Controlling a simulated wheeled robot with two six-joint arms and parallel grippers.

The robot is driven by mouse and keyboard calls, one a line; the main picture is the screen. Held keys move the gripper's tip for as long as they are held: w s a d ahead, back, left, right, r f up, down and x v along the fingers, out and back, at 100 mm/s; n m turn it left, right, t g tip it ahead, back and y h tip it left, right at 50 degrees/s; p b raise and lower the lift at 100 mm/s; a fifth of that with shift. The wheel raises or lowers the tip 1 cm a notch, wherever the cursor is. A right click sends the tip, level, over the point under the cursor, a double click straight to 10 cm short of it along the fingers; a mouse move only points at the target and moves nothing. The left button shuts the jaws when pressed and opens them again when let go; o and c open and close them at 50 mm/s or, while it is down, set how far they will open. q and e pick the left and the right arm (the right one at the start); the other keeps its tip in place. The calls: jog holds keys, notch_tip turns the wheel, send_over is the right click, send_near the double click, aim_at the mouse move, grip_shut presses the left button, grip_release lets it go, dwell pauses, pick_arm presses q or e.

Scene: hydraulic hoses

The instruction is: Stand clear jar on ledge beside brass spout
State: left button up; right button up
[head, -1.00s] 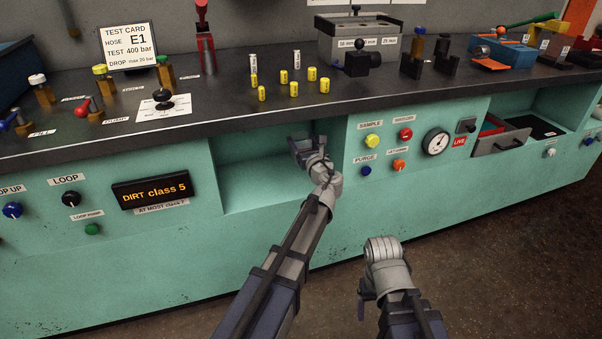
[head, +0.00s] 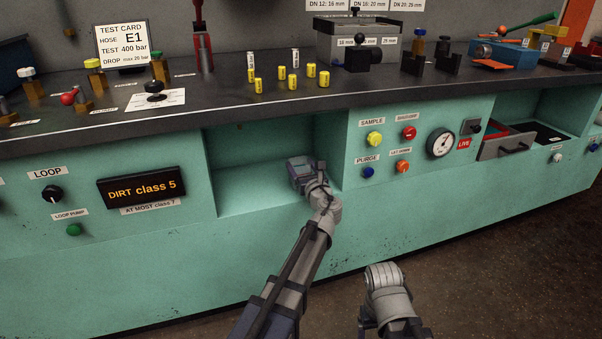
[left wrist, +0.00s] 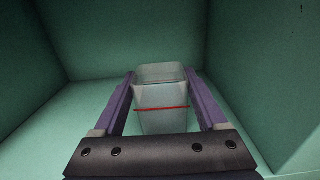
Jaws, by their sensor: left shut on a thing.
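The clear jar (left wrist: 163,120), with a red line across it, stands between my left gripper's two fingers in the left wrist view. My left gripper (left wrist: 162,92) is shut on it. In the head view my left gripper (head: 303,168) is inside the open recess of the green bench front, above the recess floor, the ledge (head: 250,194). The jar is hard to make out there, and I cannot tell whether its base touches the ledge.
The recess walls (left wrist: 100,40) rise close around the gripper, with free ledge to its left. A dirt display (head: 142,187) is left of the recess; sample and purge buttons (head: 374,139) are right of it. Several yellow caps (head: 292,82) stand on the dark bench top.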

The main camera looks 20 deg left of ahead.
pick_arm(q)
jog(key=shift+r, duration=0.1)
jog(key=shift+f, duration=0.3)
jog(key=o, duration=1.3)
jog(key=shift+r, duration=0.1)
jog(key=shift+r, duration=0.1)
jog(key=shift+s+r, duration=0.1)
jog(key=shift+r, duration=0.1)
jog(key=v, duration=1.2)
jog(key=shift+f, duration=0.15)
